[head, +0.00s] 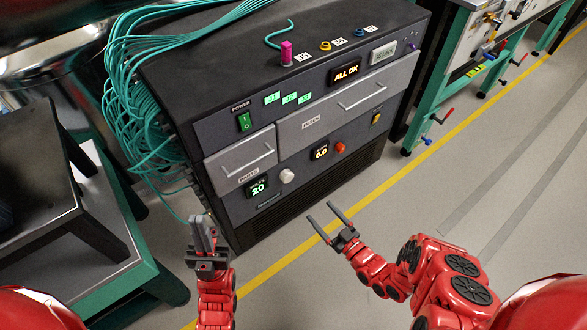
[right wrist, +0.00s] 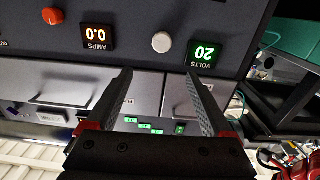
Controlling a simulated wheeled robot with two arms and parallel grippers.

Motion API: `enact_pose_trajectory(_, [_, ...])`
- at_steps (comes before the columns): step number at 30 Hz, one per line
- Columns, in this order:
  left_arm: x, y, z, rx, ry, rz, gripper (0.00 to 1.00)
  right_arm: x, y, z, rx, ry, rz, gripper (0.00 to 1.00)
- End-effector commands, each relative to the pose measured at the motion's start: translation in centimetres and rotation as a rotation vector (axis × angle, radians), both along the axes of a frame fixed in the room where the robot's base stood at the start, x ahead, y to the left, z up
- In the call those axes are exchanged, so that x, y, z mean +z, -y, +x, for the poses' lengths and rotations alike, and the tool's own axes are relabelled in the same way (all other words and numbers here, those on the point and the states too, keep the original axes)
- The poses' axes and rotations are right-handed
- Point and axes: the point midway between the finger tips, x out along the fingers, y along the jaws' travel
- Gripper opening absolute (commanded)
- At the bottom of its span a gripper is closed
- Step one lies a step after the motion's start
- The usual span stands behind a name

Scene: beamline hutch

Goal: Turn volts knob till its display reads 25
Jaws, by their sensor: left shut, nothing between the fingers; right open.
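The volts display (head: 257,187) is on the lower left of the dark cabinet front and reads 20 in green. It also shows upside down, labelled VOLTS, in the right wrist view (right wrist: 204,53). The white round knob (head: 287,176) sits just right of it in the head view; it also shows in the right wrist view (right wrist: 161,42). My right gripper (head: 328,215) is open and empty, in front of the cabinet and apart from the knob. Its fingers (right wrist: 158,90) are spread in the right wrist view. My left gripper (head: 203,222) is shut and empty, left of the cabinet's lower front corner.
An amps display (head: 321,153) reads 0.0, with a red-orange knob (head: 340,148) beside it. Drawers (head: 240,160) with handles are above the volts display. Teal cables (head: 150,100) hang on the cabinet's left side. A dark stepped stand (head: 60,200) is at left.

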Motion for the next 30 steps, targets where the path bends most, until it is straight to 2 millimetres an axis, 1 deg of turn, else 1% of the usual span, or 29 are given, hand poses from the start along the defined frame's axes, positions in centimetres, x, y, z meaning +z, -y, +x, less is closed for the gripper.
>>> enact_pose_trajectory(1, [-0.3, 0.0, 0.0, 0.0, 0.0, 0.0, 0.0, -0.2, -0.1, -0.2, 0.006, -0.014, 0.007, 0.85])
enact_pose_trajectory(4, [-0.4, 0.0, 0.0, 0.0, 0.0, 0.0, 0.0, -0.3, -0.4, -0.4, 0.013, -0.029, 0.015, 0.85])
enact_pose_trajectory(8, [-0.6, 0.0, 0.0, 0.0, -0.001, 0.0, 0.0, -0.3, -1.2, 0.8, 0.014, -0.027, 0.012, 0.85])
enact_pose_trajectory(11, [-0.9, 0.0, 0.0, 0.0, 0.0, 0.0, 0.0, -0.3, -2.4, 2.4, 0.015, -0.024, 0.012, 0.85])
enact_pose_trajectory(18, [-1.8, 0.0, 0.0, 0.0, 0.0, 0.0, 0.0, -0.4, -5.7, 7.0, 0.012, -0.022, 0.014, 0.85])
enact_pose_trajectory(24, [-3.2, 0.0, 0.0, 0.0, 0.0, 0.0, 0.0, -0.6, -8.1, 10.1, 0.014, -0.024, 0.012, 0.85])
enact_pose_trajectory(27, [-3.7, 0.0, 0.0, 0.0, 0.0, 0.0, 0.0, -0.3, -8.9, 11.5, 0.011, -0.02, 0.014, 0.85])
enact_pose_trajectory(30, [-4.5, 0.0, 0.0, 0.0, 0.0, 0.0, 0.0, -0.6, -9.7, 12.4, 0.014, -0.025, 0.011, 0.85])
